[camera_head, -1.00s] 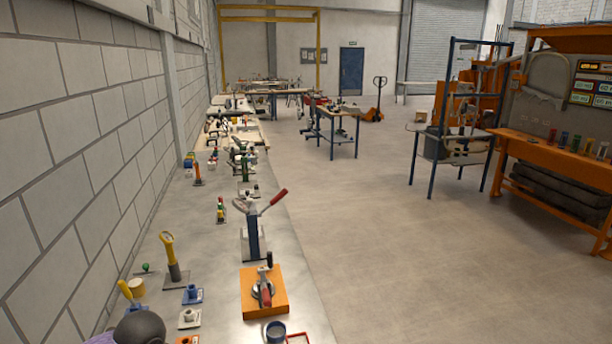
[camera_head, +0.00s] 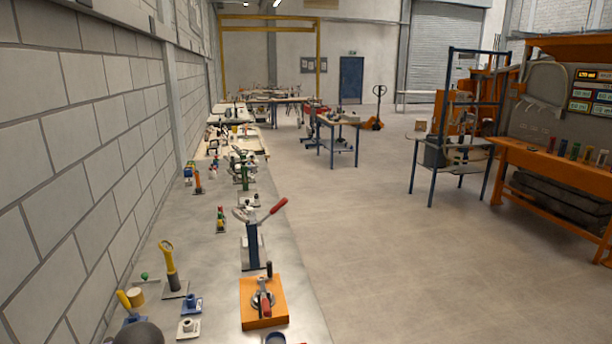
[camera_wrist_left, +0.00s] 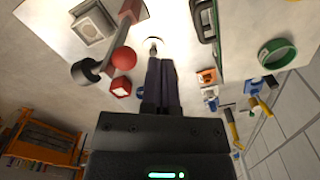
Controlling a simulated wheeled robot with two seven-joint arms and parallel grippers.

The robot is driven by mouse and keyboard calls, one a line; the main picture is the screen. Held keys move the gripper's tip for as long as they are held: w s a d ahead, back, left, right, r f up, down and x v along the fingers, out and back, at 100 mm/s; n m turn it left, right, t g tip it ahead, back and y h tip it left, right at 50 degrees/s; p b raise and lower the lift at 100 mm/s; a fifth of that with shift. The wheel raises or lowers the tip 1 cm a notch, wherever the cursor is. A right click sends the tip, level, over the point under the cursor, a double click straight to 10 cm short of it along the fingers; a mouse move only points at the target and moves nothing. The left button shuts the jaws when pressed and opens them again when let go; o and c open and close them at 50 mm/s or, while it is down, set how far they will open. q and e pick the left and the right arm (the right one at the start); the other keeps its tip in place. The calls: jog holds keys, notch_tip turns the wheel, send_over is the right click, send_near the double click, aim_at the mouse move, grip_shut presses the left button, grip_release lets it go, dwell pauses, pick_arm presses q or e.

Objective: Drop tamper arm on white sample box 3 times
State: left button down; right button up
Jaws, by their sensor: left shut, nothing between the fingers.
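In the left wrist view, a pale box with a grey square recess (camera_wrist_left: 92,27) is at the upper left. Beside it lies a brown bar (camera_wrist_left: 106,50) with a dark round end and a red ball (camera_wrist_left: 124,58). These look like the white sample box and the tamper arm, but I cannot be sure. My left gripper (camera_wrist_left: 161,66) is shut and empty, to the right of the bar and ball. A small pale round knob (camera_wrist_left: 152,43) is just beyond its fingertips; contact cannot be told. My right gripper is in neither view.
The long bench (camera_head: 290,265) runs along the block wall. It carries an orange plate with a clamp (camera_head: 250,320), a red-handled lever press (camera_head: 253,245) and a yellow-handled tool (camera_head: 170,265). A green ring (camera_wrist_left: 277,53) lies in the wrist view.

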pick_arm(q)
jog(key=shift+f, duration=0.1)
dwell(0.4)
notch_tip(320, 180, down, 3)
jog(key=shift+f+b, duration=0.15)
jog(key=shift+b, duration=0.35)
jog(key=shift+d, duration=0.1)
jog(key=shift+w+d+p, duration=0.15)
jog(key=shift+w+d, duration=0.1)
jog(key=shift+d, duration=0.8)
jog(key=shift+w+d+p, duration=0.15)
jog(key=shift+w+d, duration=0.1)
jog(key=shift+d, duration=0.75)
jog(key=shift+w+d+p, duration=0.15)
jog(key=shift+w+d, duration=0.1)
jog(key=shift+d, duration=0.8)
